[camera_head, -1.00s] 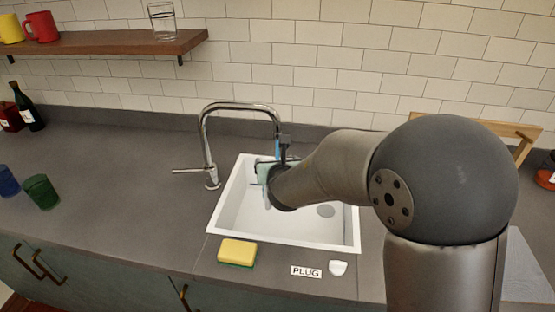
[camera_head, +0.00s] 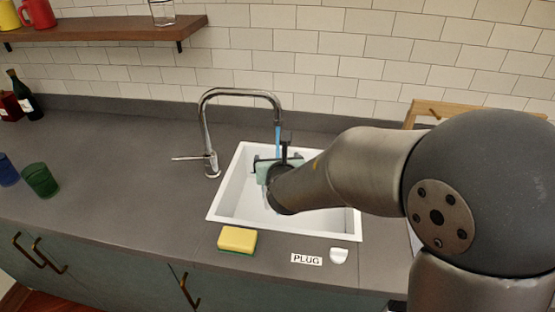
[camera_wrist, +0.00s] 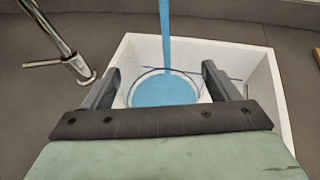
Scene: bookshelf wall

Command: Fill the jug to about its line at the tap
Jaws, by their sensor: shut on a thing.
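The jug (camera_wrist: 165,95) is clear and round, seen from above between my fingers in the wrist view, with blue water in it. Its line cannot be told apart from its rim. My gripper (camera_wrist: 160,73) is shut on the jug over the sink. A blue stream (camera_wrist: 165,35) falls into the jug; the stream (camera_head: 278,140) also shows in the head view below the spout. The chrome tap (camera_head: 204,125) stands at the sink's left, its lever (camera_head: 187,158) pointing left. My arm hides most of the jug in the head view.
The white sink (camera_head: 226,203) lies under the gripper. A yellow sponge (camera_head: 237,239), a PLUG label (camera_head: 306,259) and a white plug (camera_head: 338,256) are along its front. Green (camera_head: 40,180) and blue (camera_head: 8,171) cups stand left.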

